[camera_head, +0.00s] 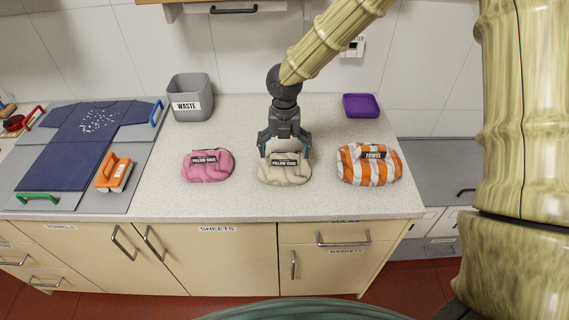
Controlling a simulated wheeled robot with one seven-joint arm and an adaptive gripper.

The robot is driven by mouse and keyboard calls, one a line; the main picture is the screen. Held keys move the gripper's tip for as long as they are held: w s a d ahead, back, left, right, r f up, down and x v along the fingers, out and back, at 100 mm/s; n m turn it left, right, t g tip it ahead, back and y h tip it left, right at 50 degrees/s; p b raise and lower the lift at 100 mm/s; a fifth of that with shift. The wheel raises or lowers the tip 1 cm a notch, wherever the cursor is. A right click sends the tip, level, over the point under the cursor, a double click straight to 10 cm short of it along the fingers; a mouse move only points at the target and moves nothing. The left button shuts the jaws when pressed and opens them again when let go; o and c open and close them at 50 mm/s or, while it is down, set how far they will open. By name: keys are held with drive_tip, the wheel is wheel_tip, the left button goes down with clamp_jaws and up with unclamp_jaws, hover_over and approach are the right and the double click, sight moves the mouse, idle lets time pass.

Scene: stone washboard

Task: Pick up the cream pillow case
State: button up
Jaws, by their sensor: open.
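The cream pillow case (284,174) is a crumpled, folded bundle with a dark label reading "PILLOW CASE". It lies on the speckled counter, between a pink bundle and an orange-striped one. My gripper (285,154) points down right over it, with its fingers spread open at the bundle's back left and right edges. The fingertips partly overlap the bundle's far side in the head view. I cannot tell whether they touch the cloth. The bundle rests on the counter.
A pink pillow case (208,166) lies to the left and an orange-and-white striped towel (369,164) to the right. A grey waste bin (191,98) and a purple tray (360,105) stand behind.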

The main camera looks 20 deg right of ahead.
sight(284, 163)
drive_tip(key=shift+f, duration=1.2)
drive_tip(key=c, duration=1.2)
drive_tip(key=shift+o, duration=0.2)
drive_tip(key=shift+r, duration=0.1)
